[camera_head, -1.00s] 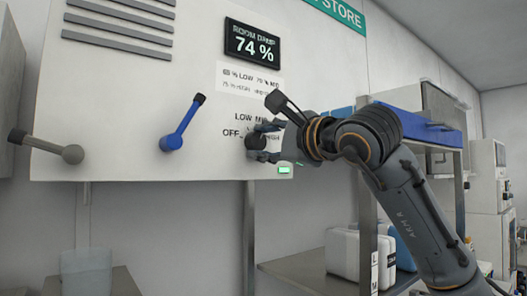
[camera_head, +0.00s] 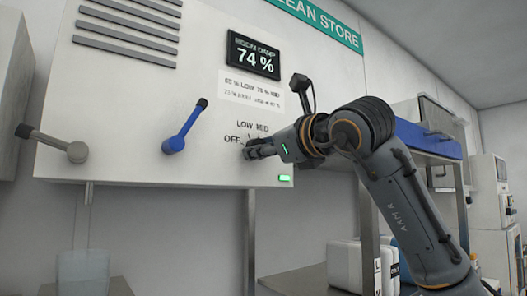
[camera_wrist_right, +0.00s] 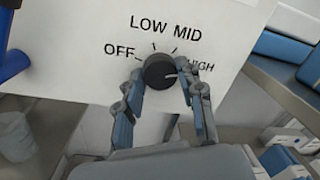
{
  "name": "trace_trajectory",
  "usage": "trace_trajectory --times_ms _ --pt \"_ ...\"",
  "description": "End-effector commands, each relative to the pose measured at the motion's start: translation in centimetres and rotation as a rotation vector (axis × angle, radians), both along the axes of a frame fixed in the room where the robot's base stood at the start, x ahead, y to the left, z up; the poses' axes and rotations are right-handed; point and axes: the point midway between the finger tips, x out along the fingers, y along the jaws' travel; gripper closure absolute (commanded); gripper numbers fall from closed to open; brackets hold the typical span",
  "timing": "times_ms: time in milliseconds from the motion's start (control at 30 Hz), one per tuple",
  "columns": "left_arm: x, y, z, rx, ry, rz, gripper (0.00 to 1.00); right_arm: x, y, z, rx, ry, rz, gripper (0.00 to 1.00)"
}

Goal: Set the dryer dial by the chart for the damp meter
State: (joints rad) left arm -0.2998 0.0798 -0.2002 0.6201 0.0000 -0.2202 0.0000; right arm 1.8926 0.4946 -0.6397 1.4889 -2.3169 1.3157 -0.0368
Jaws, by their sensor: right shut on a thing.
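The damp meter (camera_head: 253,55) reads 74 % on its black screen. The chart (camera_head: 251,92) below it is small print; I make out LOW and MID with percentages, and the lower line is blurred. The dryer dial (camera_wrist_right: 160,71) is a round black knob with OFF, LOW, MID and HIGH around it. A pale mark on its right side seems to face the HIGH side. My right gripper (camera_wrist_right: 160,84) has a finger on each side of the dial and is shut on it. In the head view, the right gripper (camera_head: 252,150) largely hides the dial. My left gripper is not in view.
A blue lever (camera_head: 184,127) and a grey lever (camera_head: 52,145) stick out left of the dial. A green light (camera_head: 285,178) glows on the panel's lower edge. A shelf with containers (camera_head: 344,264) stands right, below my arm.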

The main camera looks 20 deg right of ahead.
Motion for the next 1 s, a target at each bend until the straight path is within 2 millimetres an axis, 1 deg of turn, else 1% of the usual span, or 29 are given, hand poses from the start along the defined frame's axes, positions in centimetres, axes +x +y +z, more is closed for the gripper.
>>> trace_trajectory --times_ms 233,667,700,767,800,1000 --pt "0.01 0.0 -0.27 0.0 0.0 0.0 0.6 0.07 0.07 -0.18 0.054 0.025 0.001 0.94" --pt "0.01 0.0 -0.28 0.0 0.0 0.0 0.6 0.09 0.09 -0.22 0.063 0.03 0.001 0.94" --pt "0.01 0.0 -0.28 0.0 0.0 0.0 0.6 0.09 0.09 -0.23 0.063 0.03 0.001 0.6" --pt "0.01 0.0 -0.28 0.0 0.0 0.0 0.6 0.09 0.09 -0.23 0.063 0.03 0.001 0.48" --pt "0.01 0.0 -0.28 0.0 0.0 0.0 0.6 0.09 0.08 -0.21 0.063 0.03 0.001 0.4" --pt "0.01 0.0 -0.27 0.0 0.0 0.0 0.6 0.04 0.05 -0.11 0.063 0.026 0.001 0.39"
